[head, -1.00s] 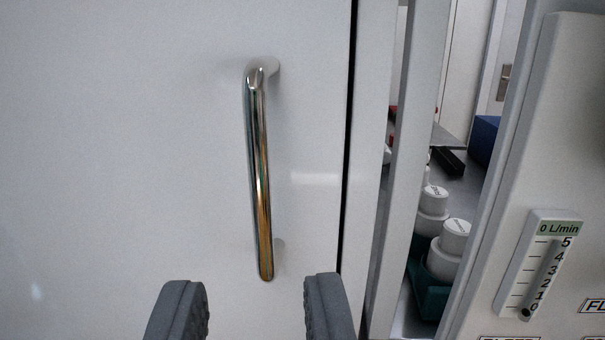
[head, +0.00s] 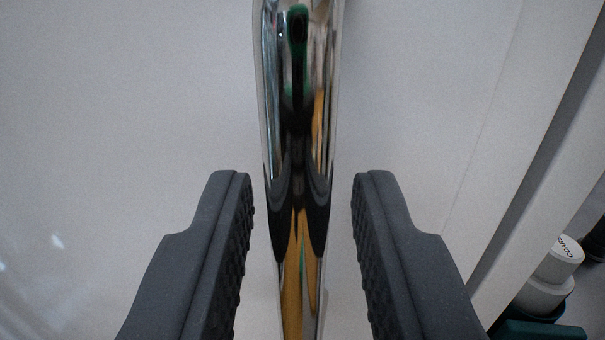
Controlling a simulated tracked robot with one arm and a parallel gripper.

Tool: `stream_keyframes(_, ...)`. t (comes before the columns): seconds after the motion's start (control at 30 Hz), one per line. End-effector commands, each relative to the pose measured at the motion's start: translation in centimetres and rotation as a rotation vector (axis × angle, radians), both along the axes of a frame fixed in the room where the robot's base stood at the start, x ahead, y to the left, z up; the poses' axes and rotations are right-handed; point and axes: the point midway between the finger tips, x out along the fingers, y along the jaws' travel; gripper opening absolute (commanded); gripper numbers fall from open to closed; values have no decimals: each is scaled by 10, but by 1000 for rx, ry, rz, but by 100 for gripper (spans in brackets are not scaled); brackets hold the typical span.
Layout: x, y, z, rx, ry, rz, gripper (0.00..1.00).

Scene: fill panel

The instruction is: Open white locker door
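The white locker door (head: 130,90) fills most of the head view. Its chrome bar handle (head: 298,130) runs upright through the middle, with both ends out of frame. My gripper (head: 303,185) is open, with one dark grey finger on each side of the handle. A gap shows between the handle and each finger, so neither finger appears to touch it. The door looks flush with its frame at the right, though only part of that edge shows.
A white frame post (head: 545,165) stands right of the door. Beyond it, at the lower right, are a white-capped container (head: 563,255) and a teal holder (head: 545,330). The door surface left of the handle is bare.

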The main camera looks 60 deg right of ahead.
Motion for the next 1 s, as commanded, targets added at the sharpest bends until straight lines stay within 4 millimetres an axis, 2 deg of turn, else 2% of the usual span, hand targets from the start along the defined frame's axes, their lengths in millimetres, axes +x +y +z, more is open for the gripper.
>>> stream_keyframes(0.37,2,-3,1,0,-2,1,27)
stream_keyframes(0.5,2,-3,1,0,-2,1,0)
stream_keyframes(0.6,2,3,1,1,-2,2,0)
stream_keyframes(0.8,-1,-2,2,1,-1,-10,0)
stream_keyframes(1.0,-13,9,6,2,-2,-53,0)
